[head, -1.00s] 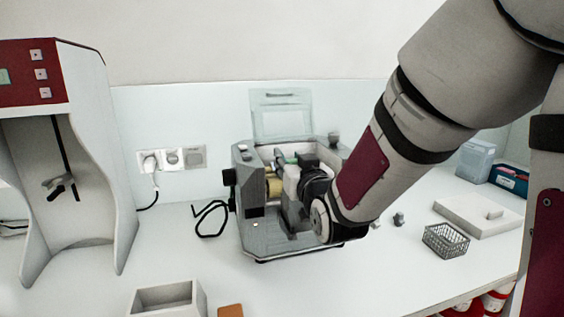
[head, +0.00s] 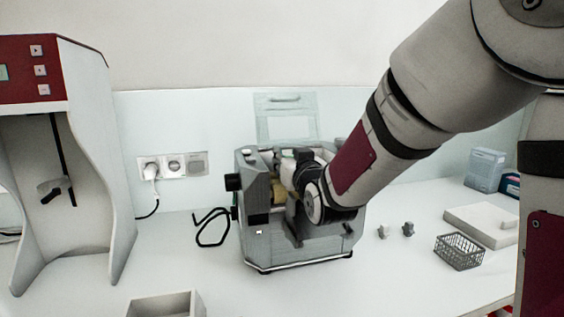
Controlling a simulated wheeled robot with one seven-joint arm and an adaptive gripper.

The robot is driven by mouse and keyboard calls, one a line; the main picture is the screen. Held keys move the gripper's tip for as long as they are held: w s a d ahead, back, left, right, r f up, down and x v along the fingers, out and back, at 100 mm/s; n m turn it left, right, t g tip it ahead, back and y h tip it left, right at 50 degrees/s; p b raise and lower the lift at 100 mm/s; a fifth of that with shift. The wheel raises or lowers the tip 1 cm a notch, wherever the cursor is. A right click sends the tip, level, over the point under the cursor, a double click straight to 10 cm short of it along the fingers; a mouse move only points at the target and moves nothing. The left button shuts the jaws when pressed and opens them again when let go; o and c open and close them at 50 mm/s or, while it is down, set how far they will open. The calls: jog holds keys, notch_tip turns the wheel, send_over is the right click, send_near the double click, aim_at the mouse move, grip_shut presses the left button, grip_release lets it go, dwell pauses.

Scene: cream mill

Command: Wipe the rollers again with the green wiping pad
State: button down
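The grey mill (head: 300,248) stands on the counter against the back wall, its clear lid (head: 286,117) raised. Its tan rollers (head: 278,190) show only in part inside the open top. My gripper (head: 294,178) reaches down into the mill over the rollers from the right. My wrist and the mill's parts cover its fingertips, so I cannot tell whether it is open or shut. I cannot make out the green wiping pad, nor whether anything touches the rollers.
A tall white machine with a red panel (head: 27,77) stands at left. A pale open box (head: 165,305) is at the front. Right of the mill are two small grey pieces (head: 408,229), a wire basket (head: 459,251) and a white slab (head: 480,223).

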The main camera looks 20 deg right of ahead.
jog(key=shift+w+r+b, duration=0.1)
jog(key=shift+w+b, duration=0.5)
jog(key=shift+w, duration=0.4)
jog(key=shift+w+r, duration=0.1)
jog(key=shift+r, duration=0.1)
jog(key=shift+s+f+b, duration=0.2)
jog(key=shift+s+b, duration=0.15)
jog(key=shift+s, duration=0.2)
jog(key=shift+s+f+b, duration=0.15)
jog(key=shift+s+b, duration=0.65)
jog(key=shift+s, duration=3.05)
notch_tip(320, 180, up, 8)
jog(key=p, duration=0.4)
